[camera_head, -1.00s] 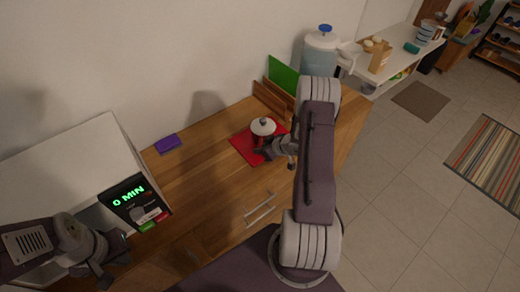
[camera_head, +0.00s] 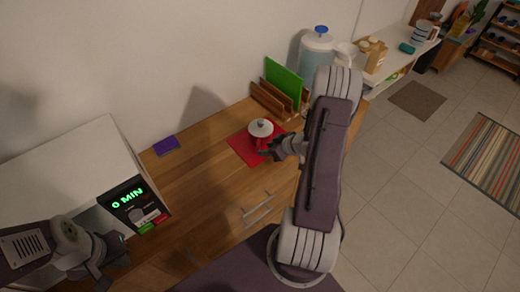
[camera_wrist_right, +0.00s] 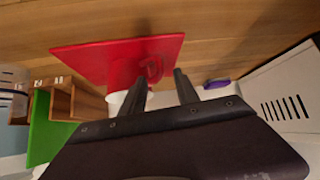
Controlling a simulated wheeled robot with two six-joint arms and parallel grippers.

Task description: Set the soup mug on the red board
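The soup mug (camera_head: 257,141) is red with a pale lid and a dark knob. It stands upright on the red board (camera_head: 240,148) on the wooden counter. In the right wrist view the mug (camera_wrist_right: 122,73) and its handle show against the red board (camera_wrist_right: 85,58), beyond my fingertips. My right gripper (camera_head: 270,152) is beside the mug on its near right side. In the wrist view its two fingers (camera_wrist_right: 160,83) are apart with nothing clamped between them. My left gripper (camera_head: 115,262) is in front of the microwave at lower left, its fingers apart and empty.
A white microwave (camera_head: 62,165) with a lit display stands at left. A purple sponge (camera_head: 166,145) lies behind on the counter. A wooden rack (camera_head: 268,98) with a green board (camera_head: 284,82) and a blue-lidded dispenser (camera_head: 316,52) stand behind the mug. The counter between microwave and board is clear.

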